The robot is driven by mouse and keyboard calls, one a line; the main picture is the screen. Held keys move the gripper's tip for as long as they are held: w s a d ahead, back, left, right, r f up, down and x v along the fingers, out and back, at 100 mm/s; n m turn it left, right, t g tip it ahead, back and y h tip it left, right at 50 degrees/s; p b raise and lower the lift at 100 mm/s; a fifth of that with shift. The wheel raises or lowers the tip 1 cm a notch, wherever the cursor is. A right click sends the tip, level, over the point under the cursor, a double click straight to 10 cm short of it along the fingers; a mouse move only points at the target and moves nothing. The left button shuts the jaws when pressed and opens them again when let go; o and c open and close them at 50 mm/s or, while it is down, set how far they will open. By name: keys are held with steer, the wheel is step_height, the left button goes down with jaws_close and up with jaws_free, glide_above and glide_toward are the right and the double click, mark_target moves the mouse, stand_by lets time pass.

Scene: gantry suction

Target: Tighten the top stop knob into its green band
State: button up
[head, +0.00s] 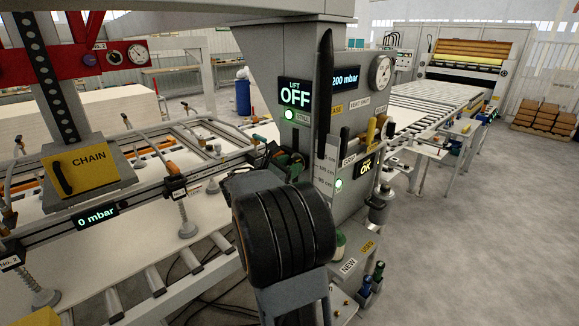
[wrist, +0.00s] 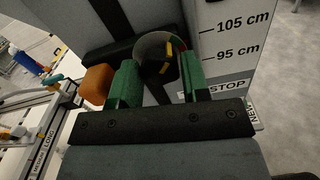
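The top stop knob (wrist: 158,72) is dark with a yellow mark, in the wrist view. A pale ring (wrist: 152,38) curves around its far side; a little green and red shows at the ring's right, partly hidden. My gripper (wrist: 157,68) has green fingers, one on each side of the knob. Whether both fingers press on it cannot be told. The lettering "STOP" (wrist: 228,86) shows just right of the fingers. In the head view my gripper (head: 288,163) is at the column's left side, and my wrist hides the knob there.
An orange block (wrist: 96,84) is close left of the left finger. The grey column (head: 262,60) carries a lift display (head: 295,93) reading OFF. A suction frame (head: 130,205) spans the left. Open floor (head: 490,220) lies to the right.

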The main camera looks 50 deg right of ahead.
steer(key=c, duration=0.4)
steer(key=m+b, duration=0.2)
steer(key=b, duration=0.2)
steer(key=o, duration=0.9)
steer(key=a+b, duration=0.3)
steer(key=a, duration=1)
steer(key=shift+w+a, duration=0.4)
steer(key=shift+w, duration=0.05)
